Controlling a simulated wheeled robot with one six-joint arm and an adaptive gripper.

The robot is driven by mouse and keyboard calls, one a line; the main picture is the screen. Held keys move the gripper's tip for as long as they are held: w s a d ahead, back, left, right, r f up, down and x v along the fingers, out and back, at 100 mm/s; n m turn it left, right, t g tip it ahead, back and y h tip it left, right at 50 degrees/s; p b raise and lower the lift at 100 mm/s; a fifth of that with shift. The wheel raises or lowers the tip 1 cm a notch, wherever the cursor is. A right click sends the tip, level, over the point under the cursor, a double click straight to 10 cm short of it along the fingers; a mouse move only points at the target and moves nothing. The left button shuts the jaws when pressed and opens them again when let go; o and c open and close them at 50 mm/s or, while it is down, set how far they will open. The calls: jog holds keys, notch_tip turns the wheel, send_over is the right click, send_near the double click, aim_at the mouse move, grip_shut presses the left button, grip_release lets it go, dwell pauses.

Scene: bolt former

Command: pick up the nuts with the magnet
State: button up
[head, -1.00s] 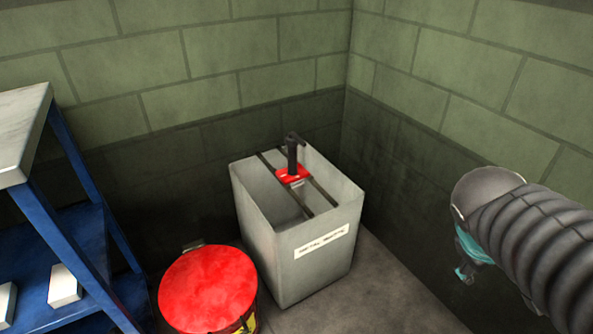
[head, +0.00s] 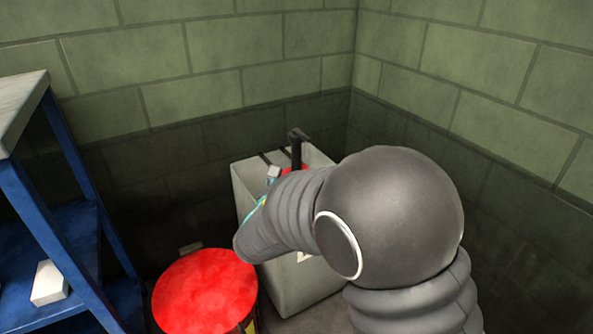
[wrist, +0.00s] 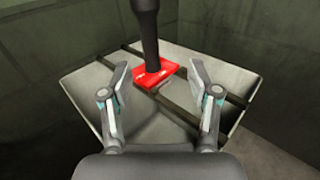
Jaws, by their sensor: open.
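The magnet is a red block (wrist: 155,73) with an upright black handle (wrist: 147,30). It rests on two dark rails across the top of a grey bin (wrist: 88,82). In the head view the handle (head: 297,150) rises behind my arm, and most of the red block is hidden. My gripper (wrist: 158,78) is open and empty in the wrist view, its two fingers apart on either side of the red block in the picture, with the handle beyond them. I cannot tell that it touches anything. No nuts are visible.
A red-lidded drum (head: 205,290) stands left of the bin (head: 243,185). A blue shelf unit (head: 60,215) with a white box (head: 48,284) is at the far left. Green block walls (head: 220,70) form a corner close behind the bin.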

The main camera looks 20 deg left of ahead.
aim_at(295, 154)
jog(key=shift+n+y, duration=0.3)
jog(key=w, duration=0.2)
jog(key=w+a, duration=0.1)
jog(key=w, duration=0.1)
jog(key=w+a, duration=0.1)
jog(key=w, duration=0.2)
jog(key=shift+f, duration=0.25)
jog(key=shift+w+a+f, duration=0.1)
jog(key=shift+w+a, duration=0.1)
jog(key=shift+w, duration=1.45)
jog(key=shift+w+a+f, duration=0.1)
jog(key=shift+w+a, duration=0.1)
jog(key=shift+w, duration=1.4)
jog(key=shift+r, duration=0.15)
grip_shut()
